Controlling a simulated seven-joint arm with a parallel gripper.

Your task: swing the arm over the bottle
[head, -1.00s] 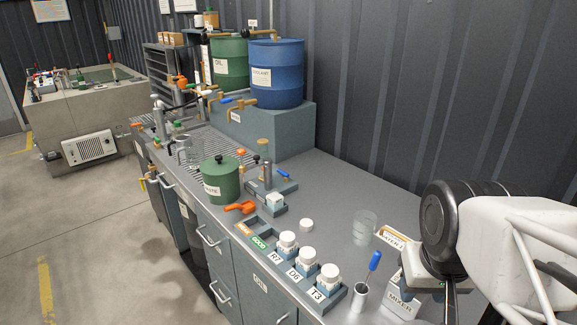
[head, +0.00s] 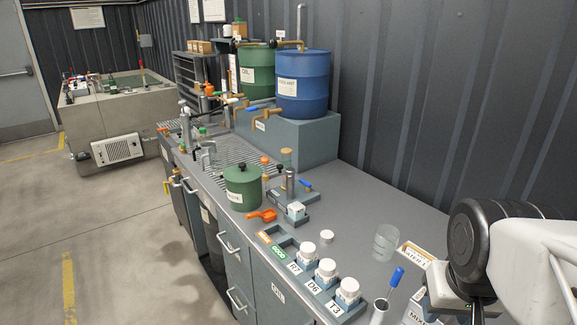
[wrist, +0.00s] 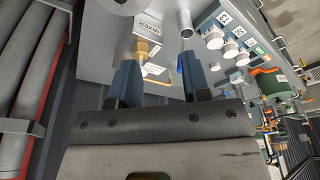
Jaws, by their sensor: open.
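Three small white-capped bottles stand in a row in a blue-grey rack on the bench in the head view: R7 (head: 307,251), D6 (head: 326,268) and T3 (head: 347,290). Which one is the task's bottle I cannot tell. White-capped bottles also show at the upper right of the wrist view (wrist: 229,47). My gripper (wrist: 160,72) is open, its two blue fingers apart, with no bottle between them. The bottles lie to the right of the fingers in the wrist view. In the head view my arm is at the right edge, and the fingers are not clearly visible.
A metal cup (head: 379,312) with a blue-handled tool (head: 395,278), a clear beaker (head: 386,242) and a mixer box (head: 416,316) stand between the bottles and my arm. A green pot (head: 243,188) and blue drum (head: 302,82) are farther back. Ribbed wall bounds the bench's right side.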

